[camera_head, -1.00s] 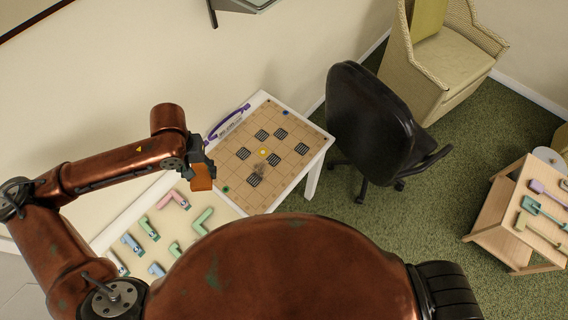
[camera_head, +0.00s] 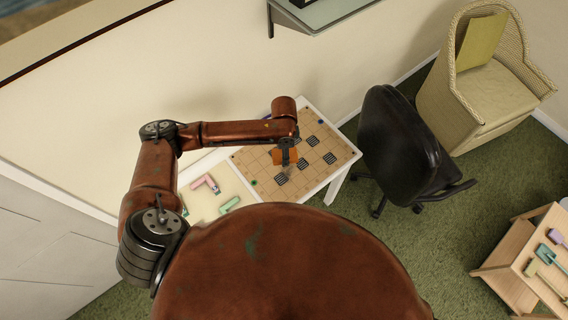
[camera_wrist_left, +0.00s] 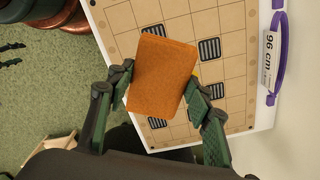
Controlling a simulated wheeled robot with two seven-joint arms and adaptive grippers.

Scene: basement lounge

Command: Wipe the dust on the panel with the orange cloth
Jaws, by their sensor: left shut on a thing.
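The panel (camera_head: 346,153) is a white-edged board with a tan grid and several dark grilles, lying on the table. A faint greyish smudge, like dust (camera_head: 287,171), shows on it near the gripper. My left gripper (camera_head: 287,148) is over the panel's left-middle part, shut on the orange cloth (camera_head: 279,157). In the left wrist view the cloth (camera_wrist_left: 162,75) is a flat orange block between the fingers and covers part of the panel (camera_wrist_left: 125,18). I cannot tell whether the cloth touches the panel. My right gripper is out of view.
Pink (camera_head: 204,184) and green (camera_head: 229,205) pieces lie on the table left of the panel. A black office chair (camera_head: 395,145) stands close to the panel's right. A wicker armchair (camera_head: 490,95) and a small wooden table with tools (camera_head: 535,262) are further right. A wall runs behind.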

